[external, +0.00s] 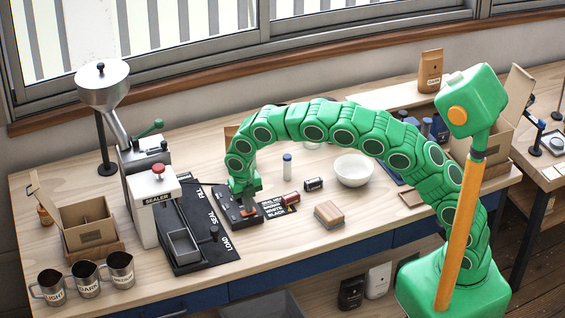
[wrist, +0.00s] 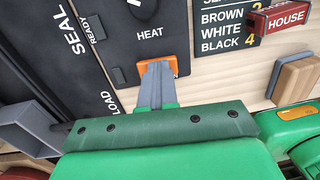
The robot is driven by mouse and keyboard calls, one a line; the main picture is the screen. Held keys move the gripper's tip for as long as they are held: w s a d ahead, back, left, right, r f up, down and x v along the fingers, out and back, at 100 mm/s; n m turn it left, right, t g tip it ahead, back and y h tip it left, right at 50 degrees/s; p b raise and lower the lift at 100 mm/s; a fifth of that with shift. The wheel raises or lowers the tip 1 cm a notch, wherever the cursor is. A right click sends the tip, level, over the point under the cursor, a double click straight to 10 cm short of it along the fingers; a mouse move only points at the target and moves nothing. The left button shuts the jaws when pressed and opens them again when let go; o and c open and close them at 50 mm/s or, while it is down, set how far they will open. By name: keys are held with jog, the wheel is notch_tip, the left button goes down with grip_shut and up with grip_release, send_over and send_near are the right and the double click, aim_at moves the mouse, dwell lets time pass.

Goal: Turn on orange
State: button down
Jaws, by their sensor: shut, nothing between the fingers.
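The orange switch (wrist: 145,66) sits under the word HEAT on a dark control panel (wrist: 115,40) in the wrist view. My gripper (wrist: 155,70) is shut and empty, and its grey fingertips lie over the middle of the switch, hiding part of it. Orange shows on both sides of the fingertips. I cannot tell whether they touch it or which way it is set. In the external view my gripper (external: 245,207) points down at the dark box (external: 228,207) beside the black mat, and the arm hides part of that box.
A black mat (external: 186,232) with a grey tray (external: 183,245) and the sealer (external: 154,205) lie left of the box. To the right are a red HOUSE block (wrist: 285,18), a tan-and-grey block (external: 329,214) and a white bowl (external: 353,170). The front tabletop is mostly clear.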

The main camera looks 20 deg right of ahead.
jog(key=shift+s+a, duration=0.1)
jog(key=shift+a, duration=0.15)
jog(key=shift+r, duration=0.1)
notch_tip(320, 180, up, 14)
jog(key=a, duration=0.2)
dwell(0.6)
dwell(0.3)
jog(key=shift+d+h, duration=0.3)
jog(key=shift+d, duration=0.3)
send_near(241, 213)
jog(key=d+f, duration=0.1)
jog(key=f, duration=0.1)
jog(key=d+f, duration=0.3)
jog(key=f, duration=0.1)
jog(key=shift+d+f, duration=0.25)
